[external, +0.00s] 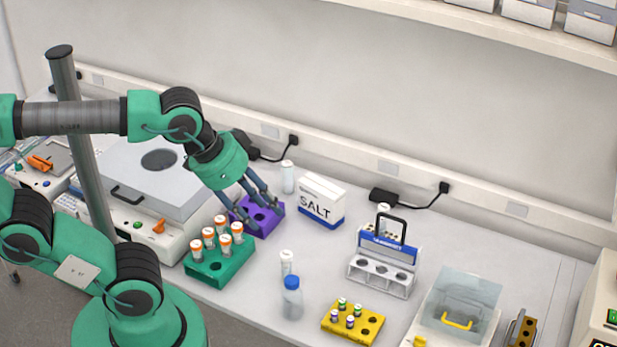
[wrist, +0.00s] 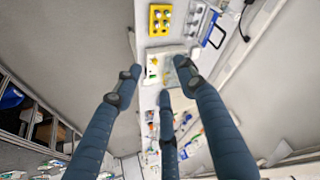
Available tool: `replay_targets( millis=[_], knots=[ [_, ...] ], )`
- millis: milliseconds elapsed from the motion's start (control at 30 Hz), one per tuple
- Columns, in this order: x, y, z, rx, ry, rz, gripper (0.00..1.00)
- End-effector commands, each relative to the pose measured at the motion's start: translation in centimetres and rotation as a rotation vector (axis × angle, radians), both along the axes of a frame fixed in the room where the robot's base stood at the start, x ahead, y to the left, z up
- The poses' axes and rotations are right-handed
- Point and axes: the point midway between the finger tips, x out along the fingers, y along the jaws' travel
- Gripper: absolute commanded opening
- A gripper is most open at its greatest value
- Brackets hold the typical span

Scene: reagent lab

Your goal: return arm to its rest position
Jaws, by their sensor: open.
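My gripper (external: 259,210) is open, with its dark blue fingers spread and pointing down and to the right over the purple rack (external: 265,224). I cannot tell whether the fingertips touch the rack. In the wrist view my gripper (wrist: 162,80) shows three spread fingers with nothing held between them. My green and grey arm (external: 70,117) reaches in from the left, bent at the elbow, above the bench.
A green rack (external: 213,268) with several orange-capped vials stands near my gripper. A centrifuge (external: 150,215) is behind my arm. A salt box (external: 316,203), a blue-capped bottle (external: 291,300), a yellow rack (external: 358,334) and a bottle carrier (external: 383,268) stand to the right.

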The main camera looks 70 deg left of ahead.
Motion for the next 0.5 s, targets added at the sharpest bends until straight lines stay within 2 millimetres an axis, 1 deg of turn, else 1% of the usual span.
replay_targets(
  millis=[167, 267, 500],
  knots=[
    [0.0, 0.0, -1.7, 0.000, 0.000, 0.000, 0.40],
    [0.0, 0.0, -3.1, 0.000, 0.000, 0.000, 0.40],
    [0.0, 0.0, -7.3, 0.000, 0.000, 0.000, 0.40]
  ],
)
